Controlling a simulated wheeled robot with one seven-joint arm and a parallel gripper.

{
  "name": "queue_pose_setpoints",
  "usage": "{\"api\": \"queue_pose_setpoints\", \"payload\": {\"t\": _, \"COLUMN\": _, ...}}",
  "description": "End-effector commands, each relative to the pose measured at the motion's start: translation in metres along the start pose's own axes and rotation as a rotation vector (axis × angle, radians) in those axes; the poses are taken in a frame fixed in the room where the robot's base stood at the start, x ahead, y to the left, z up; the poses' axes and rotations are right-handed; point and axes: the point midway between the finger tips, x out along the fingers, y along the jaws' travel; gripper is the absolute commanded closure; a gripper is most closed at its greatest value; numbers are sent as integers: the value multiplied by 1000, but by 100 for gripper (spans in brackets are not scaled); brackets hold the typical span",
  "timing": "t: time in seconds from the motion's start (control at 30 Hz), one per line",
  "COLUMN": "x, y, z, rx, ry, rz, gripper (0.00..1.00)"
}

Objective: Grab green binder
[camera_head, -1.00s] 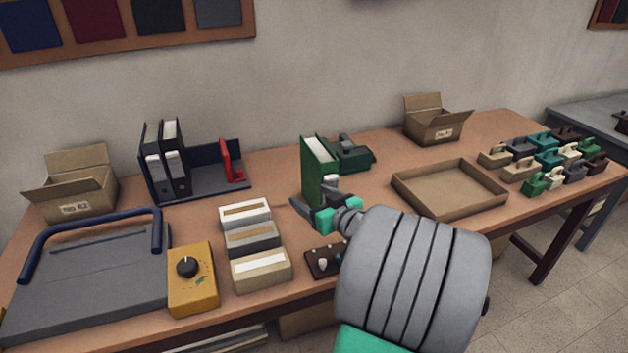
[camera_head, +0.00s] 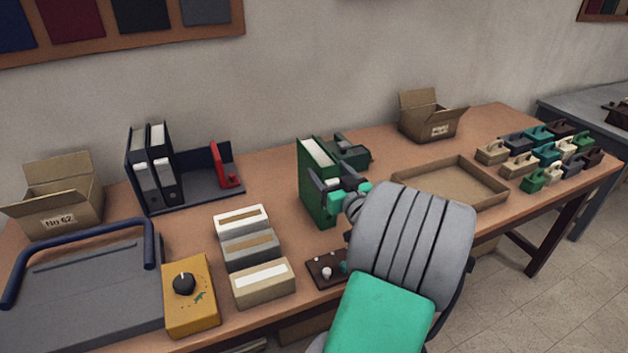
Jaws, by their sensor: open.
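The green binder (camera_head: 311,178) stands upright on the workbench, near the middle of the picture, with white paper edges showing at its top. My gripper (camera_head: 326,190) is open at the binder's near right side. One dark finger overlaps the front of the binder in the picture, and I cannot tell whether it touches. The gripper and its teal wrist part hide the binder's lower right part.
A dark green device (camera_head: 351,152) stands right behind the binder. A shallow tray (camera_head: 490,203) lies to the right, beside several small handled blocks (camera_head: 519,165). Black binders (camera_head: 150,180) stand at left.

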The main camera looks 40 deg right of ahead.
Motion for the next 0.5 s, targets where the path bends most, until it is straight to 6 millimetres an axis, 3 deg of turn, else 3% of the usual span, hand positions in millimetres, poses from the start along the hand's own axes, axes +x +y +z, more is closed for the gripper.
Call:
{"api": "queue_pose_setpoints", "payload": {"t": 0.2, "x": 37, "y": -3, "z": -2, "rx": 1, "ry": -1, "rz": -1, "gripper": 27}}
{"api": "queue_pose_setpoints", "payload": {"t": 0.5, "x": 42, "y": -3, "z": 0, "rx": 1, "ry": -1, "rz": -1, "gripper": 31}}
